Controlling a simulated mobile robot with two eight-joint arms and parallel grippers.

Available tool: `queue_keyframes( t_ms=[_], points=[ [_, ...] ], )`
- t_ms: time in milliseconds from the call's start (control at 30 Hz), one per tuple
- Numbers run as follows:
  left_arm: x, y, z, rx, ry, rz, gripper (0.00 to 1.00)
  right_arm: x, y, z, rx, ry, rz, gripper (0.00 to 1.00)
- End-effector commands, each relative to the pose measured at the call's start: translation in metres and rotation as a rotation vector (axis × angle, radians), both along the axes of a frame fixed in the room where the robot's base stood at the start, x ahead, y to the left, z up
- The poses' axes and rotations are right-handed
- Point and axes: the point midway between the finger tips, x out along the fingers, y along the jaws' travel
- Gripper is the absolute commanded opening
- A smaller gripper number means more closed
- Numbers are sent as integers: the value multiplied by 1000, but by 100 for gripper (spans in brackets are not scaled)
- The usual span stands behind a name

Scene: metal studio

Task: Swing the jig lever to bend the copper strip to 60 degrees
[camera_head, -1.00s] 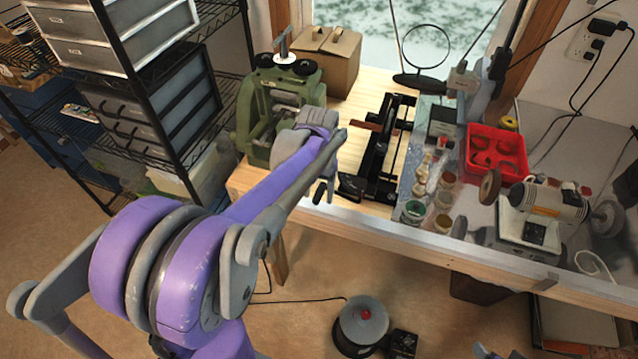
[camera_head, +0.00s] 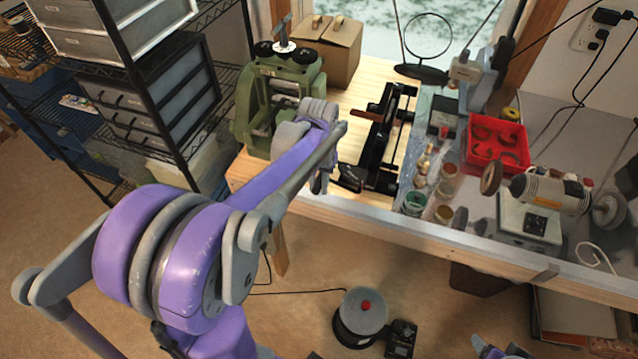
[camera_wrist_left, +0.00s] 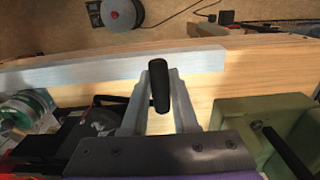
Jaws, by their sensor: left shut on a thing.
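The black bending jig (camera_head: 384,145) stands on the wooden bench top, right of the green rolling mill. The copper strip (camera_head: 375,108) shows as a small brown piece at its far part; its bend angle is too small to read. My left gripper (camera_head: 321,183) is low at the bench's front edge, left of the jig, and its jaws are mostly hidden by my wrist. In the left wrist view my left gripper (camera_wrist_left: 160,112) has its two grey fingers shut around the upright black lever handle (camera_wrist_left: 159,85). The lever's lower part is hidden.
The green rolling mill (camera_head: 276,100) stands close on the left; it also shows in the wrist view (camera_wrist_left: 262,128). Jars (camera_head: 414,202), a red tray (camera_head: 497,146) and a bench grinder (camera_head: 545,205) stand right of the jig. A cardboard box (camera_head: 330,50) is behind.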

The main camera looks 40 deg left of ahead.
Motion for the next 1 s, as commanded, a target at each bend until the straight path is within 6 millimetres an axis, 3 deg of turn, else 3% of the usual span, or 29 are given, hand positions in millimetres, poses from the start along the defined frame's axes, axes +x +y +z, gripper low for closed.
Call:
queue_keyframes(
  t_ms=[200, 600, 1000],
  points=[
    [-2, 6, 18, 0, 1, 4, 0, 6, 0, 13, 0, -11, 0, 68],
    [-3, 8, 20, -1, 2, 2, 0, 6, 0, 14, 0, -12, 0, 68],
    [-4, 13, 41, 0, 1, 2, 0, 13, 0, 28, 0, -25, 0, 68]
  ],
)
